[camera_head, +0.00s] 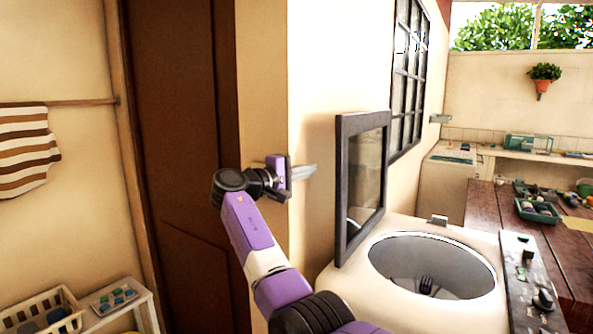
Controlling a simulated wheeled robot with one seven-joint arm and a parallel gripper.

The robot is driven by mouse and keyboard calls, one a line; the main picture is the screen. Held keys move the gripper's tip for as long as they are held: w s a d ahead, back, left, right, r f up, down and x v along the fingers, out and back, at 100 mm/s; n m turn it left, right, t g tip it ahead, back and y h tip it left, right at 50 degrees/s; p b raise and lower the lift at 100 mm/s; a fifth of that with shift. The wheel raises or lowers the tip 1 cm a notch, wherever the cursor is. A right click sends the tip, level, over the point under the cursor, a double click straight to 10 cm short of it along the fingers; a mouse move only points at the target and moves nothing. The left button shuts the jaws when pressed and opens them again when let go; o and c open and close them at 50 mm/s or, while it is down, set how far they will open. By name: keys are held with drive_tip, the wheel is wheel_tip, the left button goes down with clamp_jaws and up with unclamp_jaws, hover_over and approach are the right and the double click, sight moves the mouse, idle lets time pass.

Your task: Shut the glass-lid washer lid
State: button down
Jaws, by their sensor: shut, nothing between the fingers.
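The washer (377,298) is a white top-loader at the lower right, with its round drum opening (434,268) uncovered. Its glass lid (362,178), a dark frame around a clear pane, stands upright at the left edge of the opening. My gripper (312,169) is shut and empty in front of the wall, left of the lid at about the height of its upper half. A gap shows in the picture between the fingertips and the lid frame; the exact depth between them is hard to tell.
A control panel (535,275) with knobs is on the washer's right side. A wooden counter (483,205) with green trays stands behind it. A barred window (408,75) is on the wall behind the lid. A white basket (40,312) and small stool (118,293) are at lower left.

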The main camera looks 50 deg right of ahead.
drive_tip(key=shift+s+d+r+p, duration=0.1)
drive_tip(key=shift+s+d+p, duration=0.25)
drive_tip(key=shift+s, duration=0.4)
drive_tip(key=shift+s+d+f+p, duration=0.1)
drive_tip(key=shift+s+d+p, duration=0.15)
drive_tip(key=shift+s+d, duration=0.35)
drive_tip(key=shift+s+d+r+p, duration=0.1)
drive_tip(key=shift+s+d+p, duration=0.2)
drive_tip(key=shift+s, duration=0.55)
drive_tip(key=shift+s, duration=0.1)
